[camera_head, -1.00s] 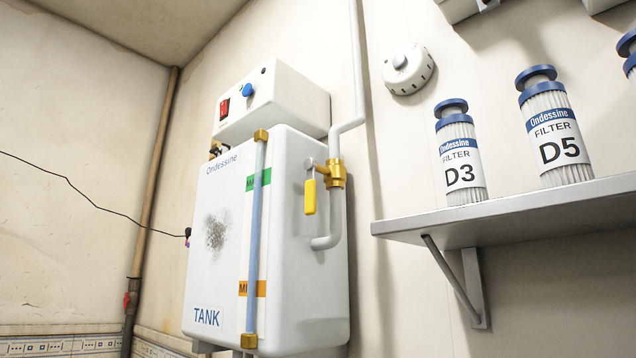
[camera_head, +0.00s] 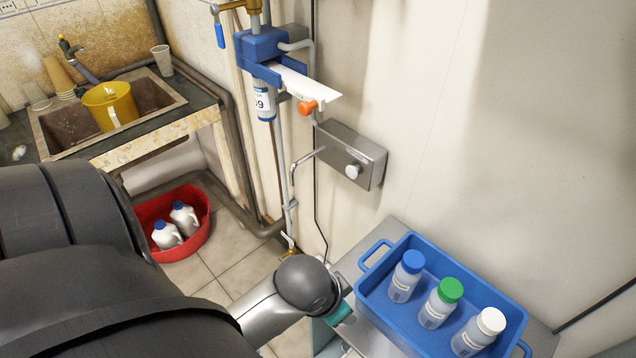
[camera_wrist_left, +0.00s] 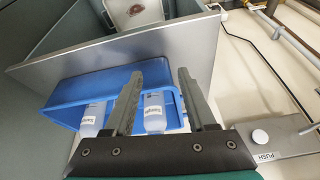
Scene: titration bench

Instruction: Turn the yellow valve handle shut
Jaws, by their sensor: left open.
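The yellow valve handle is not in view now; the earlier head view showed it hanging down from a brass valve on the right side of a white tank. My left arm comes in from the left in the head view, with its wrist beside a blue tray; its fingers do not show clearly there. In the left wrist view my left gripper (camera_wrist_left: 160,76) has its two fingers apart with nothing held between them. The tray and bottles lie beyond the fingers. My right gripper is not in view.
The blue tray (camera_head: 375,296) holds bottles with blue (camera_head: 413,261), green (camera_head: 450,290) and white (camera_head: 491,321) caps. A grey wall box (camera_head: 352,156), a blue filter housing (camera_head: 262,45) and thin pipes are on the wall. A red basin (camera_head: 203,232) stands on the floor.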

